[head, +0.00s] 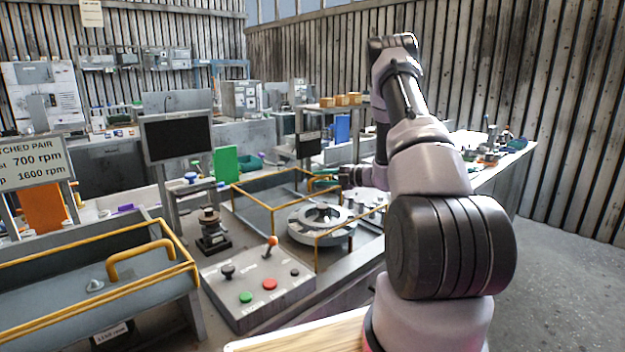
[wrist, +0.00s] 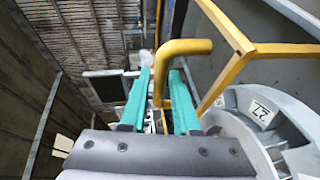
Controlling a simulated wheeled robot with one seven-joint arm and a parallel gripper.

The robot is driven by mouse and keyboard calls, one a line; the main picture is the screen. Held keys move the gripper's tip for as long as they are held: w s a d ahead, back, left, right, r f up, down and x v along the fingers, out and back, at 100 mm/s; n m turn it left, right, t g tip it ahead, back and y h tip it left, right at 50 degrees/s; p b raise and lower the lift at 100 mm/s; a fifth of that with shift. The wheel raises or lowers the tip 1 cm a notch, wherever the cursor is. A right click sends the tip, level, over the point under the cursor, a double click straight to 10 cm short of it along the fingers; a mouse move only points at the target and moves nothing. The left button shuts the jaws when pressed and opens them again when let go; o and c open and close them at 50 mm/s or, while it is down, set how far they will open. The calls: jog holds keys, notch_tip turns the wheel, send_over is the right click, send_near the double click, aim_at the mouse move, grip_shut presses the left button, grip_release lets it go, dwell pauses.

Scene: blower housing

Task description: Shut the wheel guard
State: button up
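The wheel guard (head: 272,208) is a yellow-railed frame with a grey panel, standing at the middle bench in the head view. The pale round wheel housing (head: 302,232) beside it is uncovered from above. In the wrist view the guard's yellow frame (wrist: 237,68) runs across the upper right, and a bent yellow handle (wrist: 190,47) crosses ahead of my gripper. My gripper (wrist: 162,78) has its teal fingers apart, with the handle's lower leg between them. I cannot tell whether either finger touches it. In the head view my gripper (head: 325,178) is small and partly hidden at the guard's far side.
A control box (head: 258,290) with knobs, a lever and green and red buttons stands in front. A second yellow-railed guard (head: 110,275) is at the left. A dark monitor (head: 178,137) stands behind. The floor (head: 570,270) at the right is clear.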

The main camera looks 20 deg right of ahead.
aim_at(313, 186)
jog(key=shift+x, duration=1.7)
grip_shut()
